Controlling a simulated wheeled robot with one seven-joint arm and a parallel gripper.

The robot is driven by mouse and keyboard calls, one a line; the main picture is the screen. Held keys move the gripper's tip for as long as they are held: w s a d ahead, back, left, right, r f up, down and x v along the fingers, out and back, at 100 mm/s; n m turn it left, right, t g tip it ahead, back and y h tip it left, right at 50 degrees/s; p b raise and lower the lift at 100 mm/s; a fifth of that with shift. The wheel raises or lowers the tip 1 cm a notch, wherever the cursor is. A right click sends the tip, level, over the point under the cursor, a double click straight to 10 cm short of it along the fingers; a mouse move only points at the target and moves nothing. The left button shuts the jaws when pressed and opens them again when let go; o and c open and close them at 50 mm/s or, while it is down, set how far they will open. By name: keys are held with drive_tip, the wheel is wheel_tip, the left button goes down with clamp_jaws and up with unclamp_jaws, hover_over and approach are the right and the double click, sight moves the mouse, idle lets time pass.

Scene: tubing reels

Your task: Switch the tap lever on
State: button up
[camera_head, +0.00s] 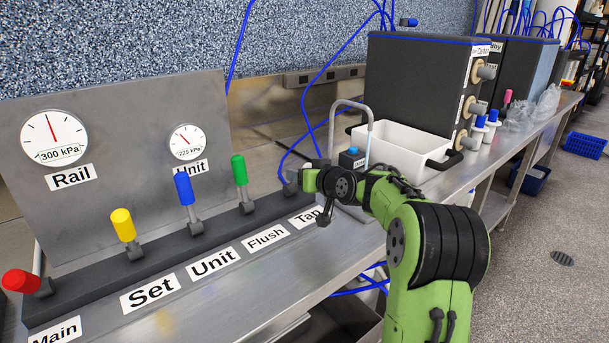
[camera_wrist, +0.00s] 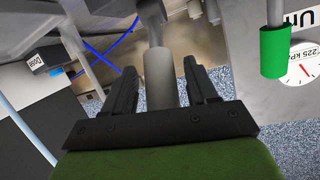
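The tap lever has a pale grey handle that shows in the wrist view (camera_wrist: 160,78), between the two black fingers of my gripper (camera_wrist: 163,92). A gap shows on each side of the handle, so the fingers look open around it. In the head view my gripper (camera_head: 305,181) is at the right end of the dark lever bar (camera_head: 160,258), above the "Tap" label (camera_head: 306,217). There the wrist and gripper hide most of the tap lever, and its tilt is hard to tell.
Red (camera_head: 20,281), yellow (camera_head: 123,225), blue (camera_head: 184,188) and green (camera_head: 240,170) levers stand left along the bar. Behind them is a panel with two gauges. A white basin (camera_head: 400,152) with a curved spout (camera_head: 370,125) lies to the right. Blue tubes hang nearby.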

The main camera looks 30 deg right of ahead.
drive_tip(key=p+v, duration=0.1)
drive_tip(key=v, duration=1.4)
drive_tip(key=shift+s, duration=0.35)
drive_tip(key=shift+r, duration=0.1)
drive_tip(key=s+a+f+n+g, duration=0.1)
drive_tip(key=s+a+f+g, duration=0.2)
drive_tip(key=a, duration=0.5)
drive_tip(key=s+a+f+n+g, duration=0.1)
drive_tip(key=s+a+g, duration=0.1)
drive_tip(key=s+a, duration=0.5)
drive_tip(key=s+a+f+g, duration=0.2)
drive_tip(key=s+f, duration=0.1)
drive_tip(key=s, duration=0.5)
drive_tip(key=s+a+f+g, duration=0.2)
drive_tip(key=s+f, duration=0.1)
drive_tip(key=s, duration=0.5)
wheel_tip(320, 180, up, 13)
drive_tip(key=p, duration=1.3)
drive_tip(key=shift+w+h, duration=0.4)
drive_tip(key=shift+w, duration=0.05)
